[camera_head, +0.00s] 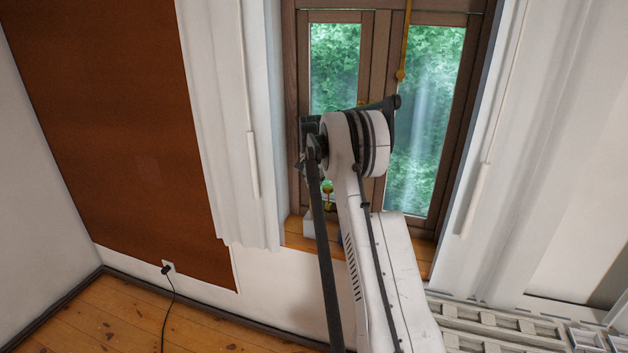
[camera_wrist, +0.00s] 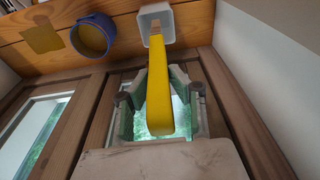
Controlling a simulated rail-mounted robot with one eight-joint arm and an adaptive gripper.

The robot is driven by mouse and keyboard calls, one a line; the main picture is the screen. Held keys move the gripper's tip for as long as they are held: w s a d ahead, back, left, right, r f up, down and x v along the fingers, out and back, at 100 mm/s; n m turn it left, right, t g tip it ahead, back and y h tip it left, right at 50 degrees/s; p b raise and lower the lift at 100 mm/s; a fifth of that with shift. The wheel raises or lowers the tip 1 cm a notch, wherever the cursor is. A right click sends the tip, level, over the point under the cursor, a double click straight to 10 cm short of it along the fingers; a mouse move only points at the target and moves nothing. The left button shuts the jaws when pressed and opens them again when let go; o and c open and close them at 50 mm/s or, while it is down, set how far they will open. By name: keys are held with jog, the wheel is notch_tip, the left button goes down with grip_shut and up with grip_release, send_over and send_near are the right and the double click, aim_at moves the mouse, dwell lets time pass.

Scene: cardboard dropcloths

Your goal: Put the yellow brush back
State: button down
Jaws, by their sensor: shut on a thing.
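The yellow brush (camera_wrist: 158,95) is between the fingers of my gripper (camera_wrist: 161,80) in the wrist view, with its broad handle end toward the camera. Its narrower far end lines up with the mouth of a white square container (camera_wrist: 168,14). I cannot tell how deep the tip is inside. In the head view a bit of yellow, likely the brush (camera_head: 327,188), shows beside my arm above the window sill. The white container (camera_head: 309,228) stands on the sill there. My arm hides most of my gripper in that view.
A blue round cup (camera_wrist: 92,36) with a yellowish inside stands on the wooden sill (camera_wrist: 190,22), beside the white container. A flat yellow square (camera_wrist: 41,39) lies farther left. The window frame and curtains (camera_head: 240,120) close in the sides.

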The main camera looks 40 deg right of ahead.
aim_at(314, 197)
jog(key=shift+f+b, duration=2.05)
jog(key=shift+f, duration=1.3)
jog(key=c, duration=1)
grip_release()
jog(key=shift+c, duration=0.2)
notch_tip(314, 197, up, 9)
jog(key=p, duration=0.2)
jog(key=shift+s+a+p, duration=0.3)
jog(key=shift+a, duration=0.15)
jog(key=shift+f, duration=0.1)
